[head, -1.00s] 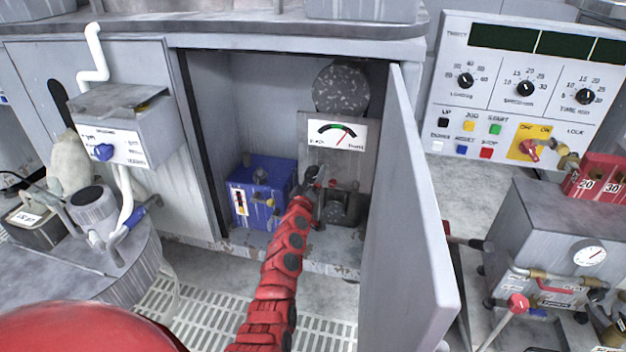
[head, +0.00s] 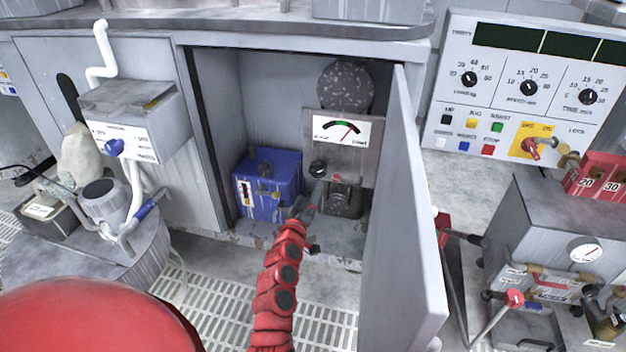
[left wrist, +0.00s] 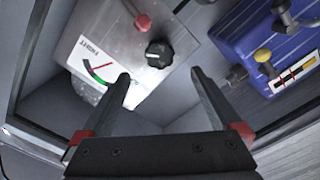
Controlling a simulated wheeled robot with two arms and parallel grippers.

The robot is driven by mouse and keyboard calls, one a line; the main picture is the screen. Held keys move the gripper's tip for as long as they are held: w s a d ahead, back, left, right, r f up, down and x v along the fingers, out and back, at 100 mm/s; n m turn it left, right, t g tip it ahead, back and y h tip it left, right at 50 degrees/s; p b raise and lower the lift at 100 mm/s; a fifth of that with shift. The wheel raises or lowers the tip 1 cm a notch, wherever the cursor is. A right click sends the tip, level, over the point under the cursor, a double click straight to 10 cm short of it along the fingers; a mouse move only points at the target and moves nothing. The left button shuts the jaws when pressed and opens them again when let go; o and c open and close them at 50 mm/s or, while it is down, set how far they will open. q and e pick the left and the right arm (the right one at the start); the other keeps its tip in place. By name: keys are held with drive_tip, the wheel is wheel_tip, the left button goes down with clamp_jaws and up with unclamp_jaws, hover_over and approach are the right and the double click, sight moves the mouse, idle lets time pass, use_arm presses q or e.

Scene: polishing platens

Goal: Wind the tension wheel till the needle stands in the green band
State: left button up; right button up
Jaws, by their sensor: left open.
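The tension gauge (head: 341,131) is a white dial on a grey panel inside the open cabinet; it also shows in the left wrist view (left wrist: 95,66). Its red needle leans right and appears to stand right of the green band. Below the dial, a black round knob (head: 318,168), probably the tension wheel, shows a white mark in the left wrist view (left wrist: 159,54). My left gripper (head: 308,200) is open and empty, below and short of the knob. In the left wrist view the knob shows just beyond the gap between its fingertips (left wrist: 160,75). My right gripper is out of view.
A blue box (head: 268,186) stands left of the panel, and a red knob (left wrist: 142,22) lies near the black one. The open cabinet door (head: 405,215) stands close to the right of my arm. The cabinet floor front edge (head: 330,258) lies below.

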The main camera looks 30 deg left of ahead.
use_arm(q)
drive_tip(key=p+v, duration=0.1)
drive_tip(key=v, duration=0.5)
drive_tip(key=shift+s, duration=0.3)
